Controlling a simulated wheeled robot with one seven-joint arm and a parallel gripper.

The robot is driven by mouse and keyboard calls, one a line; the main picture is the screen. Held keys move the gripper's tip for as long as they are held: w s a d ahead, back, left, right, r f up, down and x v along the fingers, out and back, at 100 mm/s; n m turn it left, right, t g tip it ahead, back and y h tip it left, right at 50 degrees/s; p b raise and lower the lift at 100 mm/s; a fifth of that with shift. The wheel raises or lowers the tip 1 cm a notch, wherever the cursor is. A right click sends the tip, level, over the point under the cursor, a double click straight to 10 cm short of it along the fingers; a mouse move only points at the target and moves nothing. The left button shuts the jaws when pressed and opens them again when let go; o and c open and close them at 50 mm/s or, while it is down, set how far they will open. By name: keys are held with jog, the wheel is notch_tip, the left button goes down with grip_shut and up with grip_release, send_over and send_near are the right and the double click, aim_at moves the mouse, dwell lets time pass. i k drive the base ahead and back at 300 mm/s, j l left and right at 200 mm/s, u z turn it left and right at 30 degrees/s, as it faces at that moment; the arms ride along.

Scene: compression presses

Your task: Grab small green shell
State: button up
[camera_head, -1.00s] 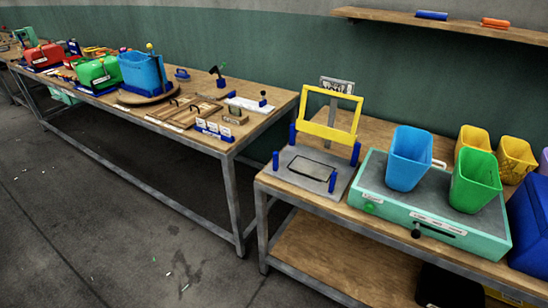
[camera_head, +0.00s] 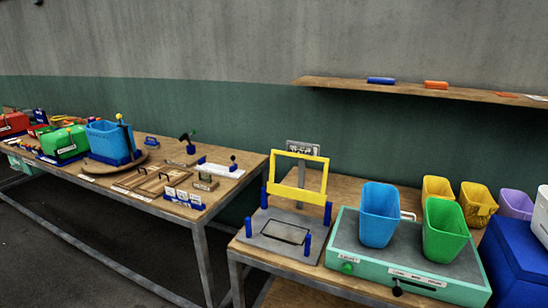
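Two green things are in view, and I cannot tell for sure which is the small green shell. A green open-topped tapered container (camera_head: 446,231) stands on the right part of a grey-topped, mint-sided machine (camera_head: 408,284). A blue container (camera_head: 379,214) of similar shape stands to its left on the same machine. A green box-like body (camera_head: 64,142) with a white label sits on the left table, beside a blue bin (camera_head: 108,141). My gripper is not in view.
A yellow-framed press (camera_head: 299,180) stands left of the machine. Yellow containers (camera_head: 438,189) and a large blue box (camera_head: 516,262) are behind and right. A wall shelf (camera_head: 430,90) holds small items. The left table (camera_head: 216,184) carries trays and tools. A gap separates the tables.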

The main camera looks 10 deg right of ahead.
aim_at(441, 232)
jog(key=i+z, duration=0.4)
jog(key=i+j+z, duration=0.2)
jog(key=z, duration=0.15)
jog(key=i+j+z, duration=0.4)
jog(key=l, duration=0.1)
